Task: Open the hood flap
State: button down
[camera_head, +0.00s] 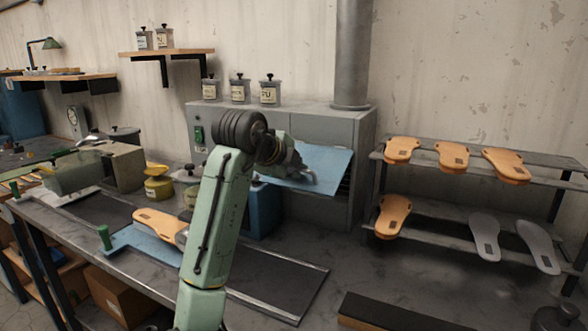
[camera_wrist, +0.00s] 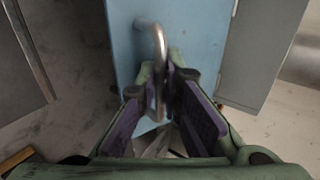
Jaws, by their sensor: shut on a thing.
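The hood flap (camera_head: 325,162) is a light blue panel on the front of the grey hood cabinet (camera_head: 365,150). It stands tilted outward, with a dark slatted opening showing beside its right edge. My gripper (camera_head: 300,178) is at the flap's lower left part, partly hidden by my own arm. In the wrist view, the blue flap (camera_wrist: 125,45) fills the upper middle, and its curved metal handle (camera_wrist: 157,38) runs down between the purple-padded fingers of my gripper (camera_wrist: 166,88). The fingers are shut on the handle. The flap's hinge line is hard to make out.
A grey duct pipe (camera_head: 352,55) and labelled jars (camera_head: 240,90) stand on the cabinet. A rack (camera_head: 440,205) with several sandal soles is at the right. A workbench (camera_head: 75,215) with a blue jig and a sole lies at the left.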

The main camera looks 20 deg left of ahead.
jog(key=c, duration=1.7)
grip_release()
jog(key=shift+w, duration=0.1)
jog(key=v, duration=1.2)
jog(key=shift+f, duration=0.1)
